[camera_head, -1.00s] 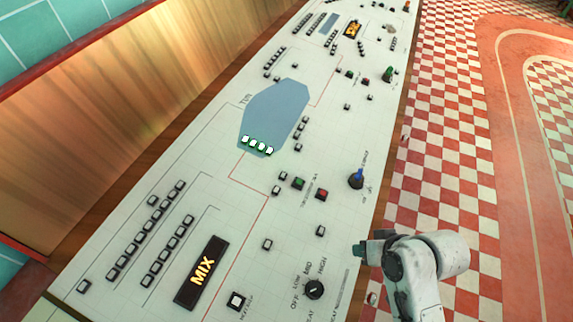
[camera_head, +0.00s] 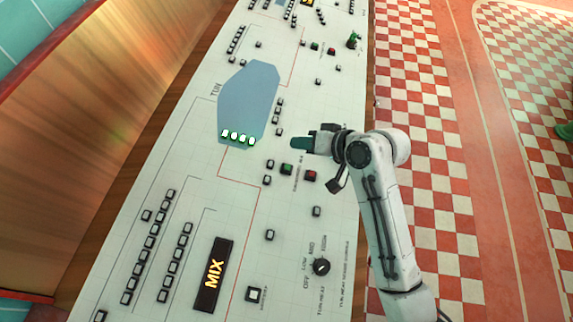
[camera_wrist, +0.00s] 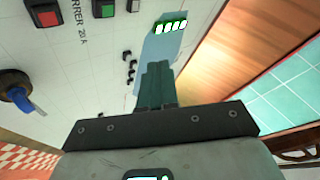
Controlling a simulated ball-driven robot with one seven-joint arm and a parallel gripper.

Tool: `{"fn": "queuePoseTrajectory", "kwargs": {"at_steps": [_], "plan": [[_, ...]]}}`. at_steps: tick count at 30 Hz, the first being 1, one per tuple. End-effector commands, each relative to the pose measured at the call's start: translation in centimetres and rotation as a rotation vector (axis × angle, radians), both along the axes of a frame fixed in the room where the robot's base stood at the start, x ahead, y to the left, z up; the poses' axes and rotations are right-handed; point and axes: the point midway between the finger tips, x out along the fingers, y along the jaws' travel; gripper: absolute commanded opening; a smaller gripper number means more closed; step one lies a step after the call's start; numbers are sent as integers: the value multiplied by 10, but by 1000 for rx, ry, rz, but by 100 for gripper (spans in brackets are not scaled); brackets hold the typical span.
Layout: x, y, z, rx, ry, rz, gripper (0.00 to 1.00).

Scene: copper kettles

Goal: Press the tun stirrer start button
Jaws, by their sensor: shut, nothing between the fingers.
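The green button (camera_head: 287,169) sits on the sloping white panel (camera_head: 200,260), with a red button (camera_head: 310,175) to its right and small stirrer lettering beside them. In the wrist view, my fingertips (camera_wrist: 157,68) point toward the blue tun shape, apart from the green button. Their height over the panel is hard to judge.
The blue tun shape (camera_head: 250,95) has lit green-white indicators (camera_head: 237,137) at its lower edge. Small dark-framed buttons stand around it. A lit MIX display (camera_head: 214,276) and a black rotary knob (camera_head: 321,266) lie nearer. A blue-handled switch (camera_wrist: 20,97) shows in the wrist view.

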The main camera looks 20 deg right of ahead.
Motion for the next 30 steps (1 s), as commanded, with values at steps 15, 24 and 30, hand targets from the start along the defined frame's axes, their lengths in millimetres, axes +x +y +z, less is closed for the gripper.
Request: {"fn": "queuePoseTrajectory", "kwargs": {"at_steps": [15, 24, 30], "plan": [[4, 7, -49, -1, 1, 1, 0], [9, 13, -80, -1, 0, 1, 0], [10, 14, -87, -1, 1, 1, 0]]}}
